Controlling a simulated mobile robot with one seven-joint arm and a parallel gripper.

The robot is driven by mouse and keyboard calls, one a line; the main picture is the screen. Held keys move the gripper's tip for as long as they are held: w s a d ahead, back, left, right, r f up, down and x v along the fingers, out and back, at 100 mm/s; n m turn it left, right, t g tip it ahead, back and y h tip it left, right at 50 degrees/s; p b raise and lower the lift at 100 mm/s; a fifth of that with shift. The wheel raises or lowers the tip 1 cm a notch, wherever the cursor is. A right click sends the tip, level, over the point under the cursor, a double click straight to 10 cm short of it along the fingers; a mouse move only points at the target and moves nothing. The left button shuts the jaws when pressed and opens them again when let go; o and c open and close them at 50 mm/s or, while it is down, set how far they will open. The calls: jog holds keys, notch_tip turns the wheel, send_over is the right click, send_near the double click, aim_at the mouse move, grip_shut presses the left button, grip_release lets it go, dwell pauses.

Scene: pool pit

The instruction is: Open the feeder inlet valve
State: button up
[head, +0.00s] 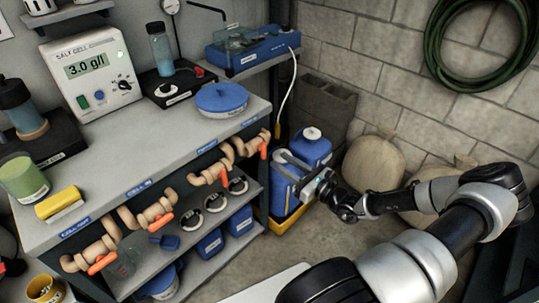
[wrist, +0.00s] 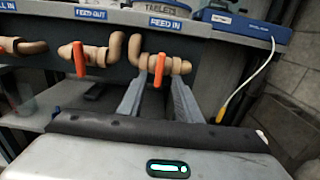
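The feeder inlet valve is the tan pipe fitting (wrist: 180,66) under the FEED IN label (wrist: 170,23). Its orange handle (wrist: 158,70) hangs down, crosswise to the horizontal pipe. In the head view its handle (head: 264,151) is the rightmost on the bench front. My gripper (wrist: 159,82) is open, with one finger on each side of the handle in the wrist view. The fingers appear apart from it, but how deep they reach is unclear. In the head view my gripper (head: 283,168) is close to the right of the valve.
A similar FEED OUT valve (wrist: 80,58) is just left; more orange-handled valves line the bench front (head: 157,215). The bench top (head: 175,130) overhangs the valves. Blue canisters (head: 311,146) stand behind my gripper. A white cable (wrist: 248,82) hangs to the right.

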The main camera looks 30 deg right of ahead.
aim_at(265, 151)
jog(key=x, duration=0.6)
jog(key=shift+w+b, duration=0.3)
jog(key=shift+b, duration=0.05)
grip_shut()
